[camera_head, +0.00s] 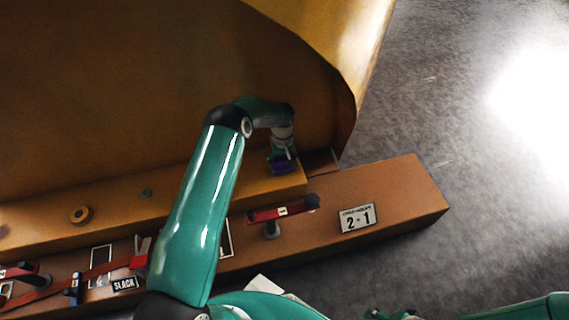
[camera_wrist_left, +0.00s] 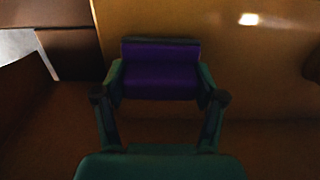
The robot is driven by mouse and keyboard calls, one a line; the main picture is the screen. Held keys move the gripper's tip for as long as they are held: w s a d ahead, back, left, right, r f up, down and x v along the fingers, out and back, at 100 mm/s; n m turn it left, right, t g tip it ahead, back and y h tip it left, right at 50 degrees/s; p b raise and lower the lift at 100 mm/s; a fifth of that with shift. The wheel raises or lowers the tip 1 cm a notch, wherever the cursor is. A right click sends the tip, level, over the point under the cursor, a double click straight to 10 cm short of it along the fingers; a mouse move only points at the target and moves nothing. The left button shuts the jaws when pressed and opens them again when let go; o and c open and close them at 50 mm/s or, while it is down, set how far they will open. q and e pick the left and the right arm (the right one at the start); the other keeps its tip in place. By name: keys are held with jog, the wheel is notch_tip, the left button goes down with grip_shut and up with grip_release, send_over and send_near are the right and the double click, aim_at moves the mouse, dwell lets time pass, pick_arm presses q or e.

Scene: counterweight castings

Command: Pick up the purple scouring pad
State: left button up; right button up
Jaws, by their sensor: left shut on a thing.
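The purple scouring pad (camera_wrist_left: 160,70) is a small dark purple block between the two fingers of my left gripper (camera_wrist_left: 160,84) in the left wrist view. The fingers press on its left and right sides. In the head view the left gripper (camera_head: 283,160) points down near the right end of the yellow-brown ledge, and the purple pad (camera_head: 282,167) shows at its tip. I cannot tell whether the pad touches the ledge or is lifted. My right gripper is not clearly seen; only part of a green arm shows at the bottom right.
A large yellow curved casting (camera_head: 120,90) rises behind the ledge (camera_head: 180,201). A brown beam (camera_head: 400,195) in front bears a "2-1" plate (camera_head: 357,218), a red-handled clamp (camera_head: 283,210) and a "SLACK" label (camera_head: 124,284). A ring (camera_head: 80,214) sits on the ledge. Grey floor lies right.

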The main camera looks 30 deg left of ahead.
aim_at(283, 159)
pick_arm(q)
notch_tip(283, 159, up, 19)
jog(key=p, duration=0.5)
jog(key=shift+r, duration=0.1)
jog(key=o, duration=0.5)
jog(key=shift+c, duration=1.8)
